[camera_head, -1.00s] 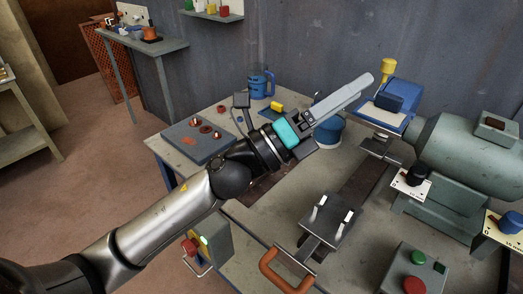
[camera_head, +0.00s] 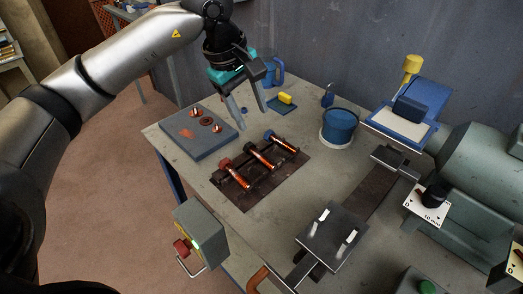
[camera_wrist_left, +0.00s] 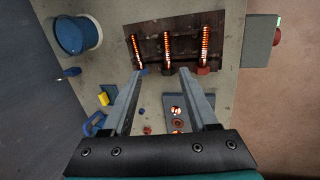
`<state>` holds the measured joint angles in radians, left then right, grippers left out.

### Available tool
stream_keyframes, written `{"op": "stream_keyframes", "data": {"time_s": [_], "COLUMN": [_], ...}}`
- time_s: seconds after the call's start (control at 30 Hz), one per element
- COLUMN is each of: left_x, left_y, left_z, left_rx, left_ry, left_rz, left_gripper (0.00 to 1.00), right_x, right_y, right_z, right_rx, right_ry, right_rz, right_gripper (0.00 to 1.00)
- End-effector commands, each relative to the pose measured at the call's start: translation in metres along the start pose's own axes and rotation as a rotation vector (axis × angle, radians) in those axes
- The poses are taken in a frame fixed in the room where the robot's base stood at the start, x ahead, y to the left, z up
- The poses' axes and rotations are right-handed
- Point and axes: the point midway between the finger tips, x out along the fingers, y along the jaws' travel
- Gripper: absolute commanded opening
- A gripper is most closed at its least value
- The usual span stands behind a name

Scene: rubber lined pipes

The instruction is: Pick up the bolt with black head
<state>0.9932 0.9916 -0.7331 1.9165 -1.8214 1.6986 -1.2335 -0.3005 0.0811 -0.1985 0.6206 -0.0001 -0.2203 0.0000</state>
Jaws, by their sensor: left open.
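Three copper-threaded bolts lie side by side on a dark rack plate on the table. The bolt with the black head (camera_head: 264,158) is the middle one, and it also shows in the left wrist view (camera_wrist_left: 167,48). The bolt with the blue head (camera_head: 285,145) is on its right and the bolt with the dark red head (camera_head: 238,178) on its left in the head view. My left gripper (camera_head: 253,118) points down, open and empty, above and behind the bolt heads. In the left wrist view its fingertips (camera_wrist_left: 160,72) appear on either side of the black head, apart from it. My right gripper is not in view.
A grey board (camera_head: 197,146) with copper pieces lies left of the rack. A blue tub (camera_head: 338,127), a blue mug (camera_head: 274,70) and a yellow block (camera_head: 286,98) stand behind. A clamp plate (camera_head: 331,238) and a large green machine (camera_head: 470,150) are to the right.

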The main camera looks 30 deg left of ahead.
Motion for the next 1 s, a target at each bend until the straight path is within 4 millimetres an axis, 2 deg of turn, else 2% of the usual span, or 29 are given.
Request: {"op": "stream_keyframes", "data": {"time_s": [0.07, 0.17, 0.5, 0.6, 0.87, 1.0], "left_x": [-0.001, 0.011, 0.08, 0.091, 0.105, 0.125], "left_y": [-0.004, -0.006, -0.008, -0.008, -0.01, -0.015], "left_z": [-0.009, -0.013, -0.014, -0.014, -0.014, -0.011], "left_rx": [0.002, 0.003, 0.002, 0.003, 0.002, 0.003], "left_ry": [0.034, 0.045, 0.042, 0.041, 0.04, 0.038], "left_rz": [-0.019, -0.029, -0.027, -0.026, -0.026, -0.027], "left_gripper": [0.59, 0.59, 0.59, 0.59, 0.59, 0.59], "right_x": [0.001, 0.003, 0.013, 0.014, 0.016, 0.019], "right_y": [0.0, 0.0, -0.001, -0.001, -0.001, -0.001], "right_z": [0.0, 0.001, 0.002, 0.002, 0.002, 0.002], "right_rx": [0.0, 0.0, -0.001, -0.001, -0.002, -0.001], "right_ry": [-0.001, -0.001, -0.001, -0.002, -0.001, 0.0], "right_rz": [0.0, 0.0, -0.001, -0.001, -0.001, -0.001], "right_gripper": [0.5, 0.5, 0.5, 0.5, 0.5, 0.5]}}
